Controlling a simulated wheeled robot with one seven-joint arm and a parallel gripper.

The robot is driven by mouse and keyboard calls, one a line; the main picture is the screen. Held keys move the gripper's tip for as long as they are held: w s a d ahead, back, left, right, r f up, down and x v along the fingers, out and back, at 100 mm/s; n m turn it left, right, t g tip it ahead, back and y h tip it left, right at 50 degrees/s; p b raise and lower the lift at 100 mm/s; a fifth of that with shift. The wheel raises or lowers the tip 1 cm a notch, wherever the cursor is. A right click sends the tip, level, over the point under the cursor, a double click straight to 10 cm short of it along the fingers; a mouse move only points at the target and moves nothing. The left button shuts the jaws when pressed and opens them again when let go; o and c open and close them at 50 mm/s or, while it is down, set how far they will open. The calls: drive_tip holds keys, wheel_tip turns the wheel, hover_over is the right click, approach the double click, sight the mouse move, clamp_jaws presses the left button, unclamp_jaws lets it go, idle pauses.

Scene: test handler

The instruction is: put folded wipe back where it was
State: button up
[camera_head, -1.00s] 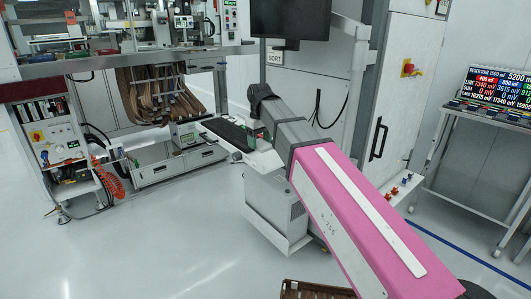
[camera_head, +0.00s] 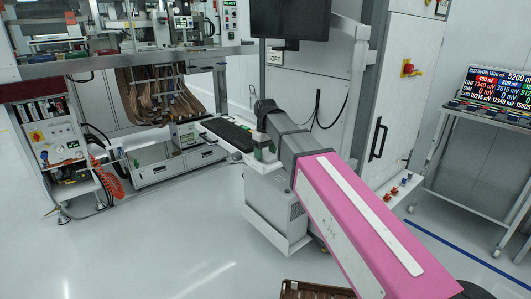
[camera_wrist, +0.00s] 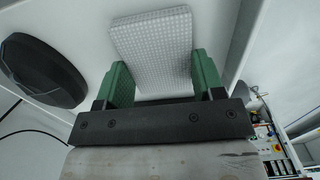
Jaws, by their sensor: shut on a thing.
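In the wrist view, the folded wipe (camera_wrist: 155,50) is a white, dimpled flat pad. It sits between the two green fingers of my gripper (camera_wrist: 163,80), which is shut on it. A pale surface lies behind the wipe; I cannot tell whether the wipe touches it. In the head view, my gripper (camera_head: 264,153) is at the end of my pink arm, over the right end of a white shelf with a black keyboard (camera_head: 228,132). The wipe cannot be made out in the head view.
A dark round object (camera_wrist: 42,70) is left of the wipe in the wrist view. A black monitor (camera_head: 291,19) hangs above the shelf. A grey cabinet (camera_head: 276,212) stands below my arm. A brown crate (camera_head: 315,290) is at the bottom edge. The left floor is clear.

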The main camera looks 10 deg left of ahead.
sight(265, 154)
drive_tip(key=o, duration=0.9)
drive_tip(key=shift+c, duration=0.2)
wheel_tip(265, 154, up, 12)
